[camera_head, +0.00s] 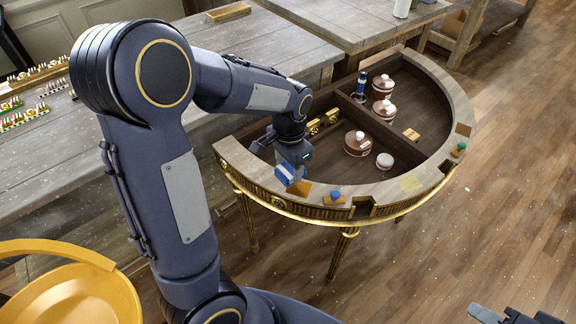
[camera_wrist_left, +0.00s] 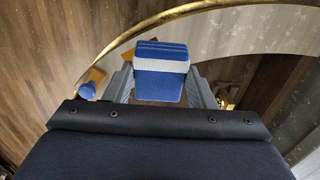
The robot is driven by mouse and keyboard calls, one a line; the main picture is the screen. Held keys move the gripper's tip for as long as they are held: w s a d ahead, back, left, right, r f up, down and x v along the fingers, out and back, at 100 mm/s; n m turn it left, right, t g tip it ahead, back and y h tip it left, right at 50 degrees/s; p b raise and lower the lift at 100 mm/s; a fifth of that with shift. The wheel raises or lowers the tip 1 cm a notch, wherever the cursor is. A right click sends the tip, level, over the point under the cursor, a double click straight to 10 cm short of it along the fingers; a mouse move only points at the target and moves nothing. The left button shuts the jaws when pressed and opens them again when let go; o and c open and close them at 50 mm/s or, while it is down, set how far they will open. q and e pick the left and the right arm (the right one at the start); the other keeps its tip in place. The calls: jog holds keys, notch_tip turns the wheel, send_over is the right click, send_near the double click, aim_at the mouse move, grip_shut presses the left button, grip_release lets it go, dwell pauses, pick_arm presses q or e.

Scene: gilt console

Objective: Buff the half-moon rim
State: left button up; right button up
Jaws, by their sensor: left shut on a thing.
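The half-moon console has a pale flat rim (camera_head: 375,190) with a gilt outer edge, which also curves across the top of the left wrist view (camera_wrist_left: 120,40). My left gripper (camera_head: 290,168) is over the front left part of the rim. It is shut on a blue pad with a white band (camera_head: 286,175), which shows between the grey fingers in the left wrist view (camera_wrist_left: 161,85). I cannot tell whether the pad touches the rim. A tan patch (camera_head: 300,189) lies on the rim just beside the pad. My right gripper (camera_head: 505,315) is partly cut off at the bottom right.
A blue knob on a wooden block (camera_head: 336,197) and a green knob (camera_head: 461,146) stand on the rim. Several lidded brown pots (camera_head: 357,144) and a dark bottle (camera_head: 361,84) stand inside the console. A yellow bowl (camera_head: 70,285) is at lower left. Grey tables (camera_head: 340,20) stand behind.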

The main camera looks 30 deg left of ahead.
pick_arm(q)
jog(key=shift+r+p, duration=1.1)
jog(key=shift+r, duration=0.45)
